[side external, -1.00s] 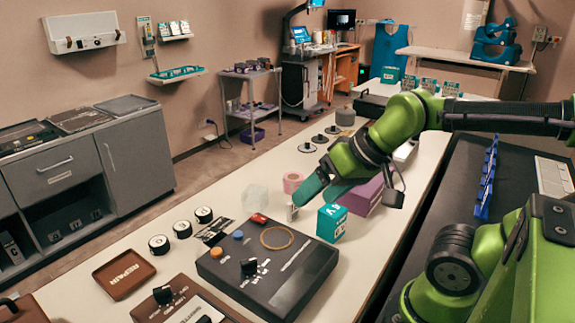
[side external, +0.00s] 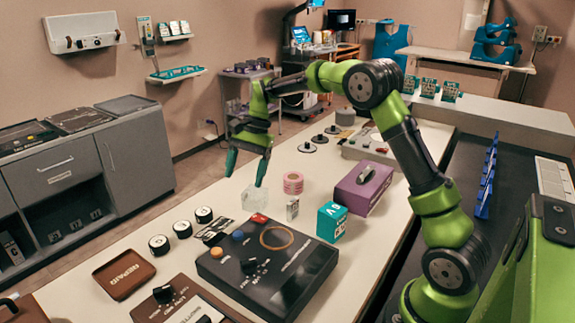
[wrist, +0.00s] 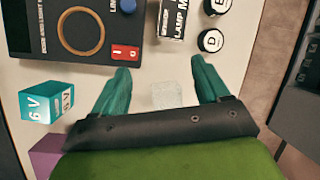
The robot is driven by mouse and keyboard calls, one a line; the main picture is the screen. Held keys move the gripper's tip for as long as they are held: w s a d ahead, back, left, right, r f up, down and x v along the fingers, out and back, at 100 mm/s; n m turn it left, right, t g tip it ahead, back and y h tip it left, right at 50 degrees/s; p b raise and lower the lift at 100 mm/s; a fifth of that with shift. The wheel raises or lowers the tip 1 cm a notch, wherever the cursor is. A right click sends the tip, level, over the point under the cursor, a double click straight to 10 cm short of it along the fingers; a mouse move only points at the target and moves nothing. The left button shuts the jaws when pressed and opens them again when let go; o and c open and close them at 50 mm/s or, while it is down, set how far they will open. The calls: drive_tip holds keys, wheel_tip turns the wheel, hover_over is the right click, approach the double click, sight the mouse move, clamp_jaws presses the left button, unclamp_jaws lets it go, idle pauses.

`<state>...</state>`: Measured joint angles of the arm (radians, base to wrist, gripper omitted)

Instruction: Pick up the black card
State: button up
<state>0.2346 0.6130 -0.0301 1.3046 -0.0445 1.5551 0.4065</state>
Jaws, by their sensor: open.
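The black card (side external: 214,232) lies flat on the white table, left of the dark control box, with white print on it. In the wrist view the black card (wrist: 172,18) is at the top edge, partly cut off, with pale lettering. My gripper (side external: 246,172) is open and empty, with green fingers pointing down, above the table behind the card. In the wrist view my gripper (wrist: 160,70) has its fingers spread wide, and the card lies beyond the fingertips, not between them.
A clear block (side external: 255,197) stands below my gripper. The dark control box (side external: 268,265) is right of the card; several black-and-white round pieces (side external: 182,229) are left of it. A pink roll (side external: 293,183), a teal 6V box (side external: 332,222) and a purple box (side external: 362,188) stand to the right.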

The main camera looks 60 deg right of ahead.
sight(215, 226)
drive_tip(key=w+a+f+m, duration=0.1)
drive_tip(key=a+f, duration=0.2)
drive_tip(key=f, duration=0.1)
drive_tip(key=w+a+f+m+y, duration=0.1)
drive_tip(key=a+f, duration=0.2)
drive_tip(key=f, duration=0.1)
drive_tip(key=w+a+f+m, duration=0.1)
drive_tip(key=a+f, duration=0.2)
drive_tip(key=f, duration=0.1)
drive_tip(key=shift+a+f+m+g+y, duration=0.2)
drive_tip(key=shift+f+m+g+y, duration=0.1)
drive_tip(key=shift+f, duration=0.05)
drive_tip(key=shift+c, duration=0.2)
drive_tip(key=c, duration=0.8)
drive_tip(key=shift+r, duration=0.15)
